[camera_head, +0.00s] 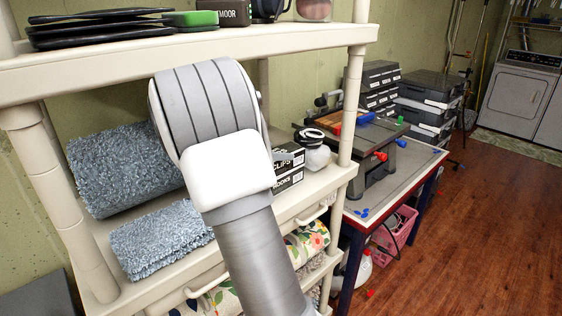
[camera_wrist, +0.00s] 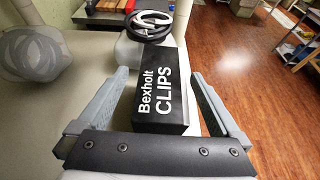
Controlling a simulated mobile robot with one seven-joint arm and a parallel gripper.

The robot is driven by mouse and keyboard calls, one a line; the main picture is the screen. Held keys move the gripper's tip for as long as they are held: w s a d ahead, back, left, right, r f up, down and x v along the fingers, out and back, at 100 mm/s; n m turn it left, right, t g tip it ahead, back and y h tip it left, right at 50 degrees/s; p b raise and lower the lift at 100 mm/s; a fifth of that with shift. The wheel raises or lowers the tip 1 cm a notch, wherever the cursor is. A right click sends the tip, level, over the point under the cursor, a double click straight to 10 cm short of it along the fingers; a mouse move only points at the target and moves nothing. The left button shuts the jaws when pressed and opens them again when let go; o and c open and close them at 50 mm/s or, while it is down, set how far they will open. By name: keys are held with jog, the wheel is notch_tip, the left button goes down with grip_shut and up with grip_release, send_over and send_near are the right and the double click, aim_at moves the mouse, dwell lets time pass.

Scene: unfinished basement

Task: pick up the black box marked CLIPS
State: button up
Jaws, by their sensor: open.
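The black box marked CLIPS (camera_wrist: 160,92), with white Bexholt CLIPS lettering, lies in the middle of the wrist view. My gripper (camera_wrist: 160,76) is open, with one grey finger on each side of the box in that view. I cannot tell whether either finger touches it. In the head view the CLIPS box (camera_head: 291,159) sits on the middle shelf, on top of another black box (camera_head: 288,182) whose label ends in OOKS. My arm covers its left part, and my gripper is mostly hidden there.
A black coiled item (camera_wrist: 150,25) lies just beyond the box. Folded blue-grey towels (camera_head: 160,240) lie left on the same shelf (camera_head: 335,178). The upper shelf (camera_head: 300,38) and a post (camera_head: 352,90) are close to my arm. A worktable (camera_head: 415,165) stands to the right.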

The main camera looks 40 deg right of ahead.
jog(key=x, duration=0.4)
jog(key=shift+s+d+f, duration=0.15)
jog(key=shift+f, duration=0.35)
jog(key=c, duration=1.4)
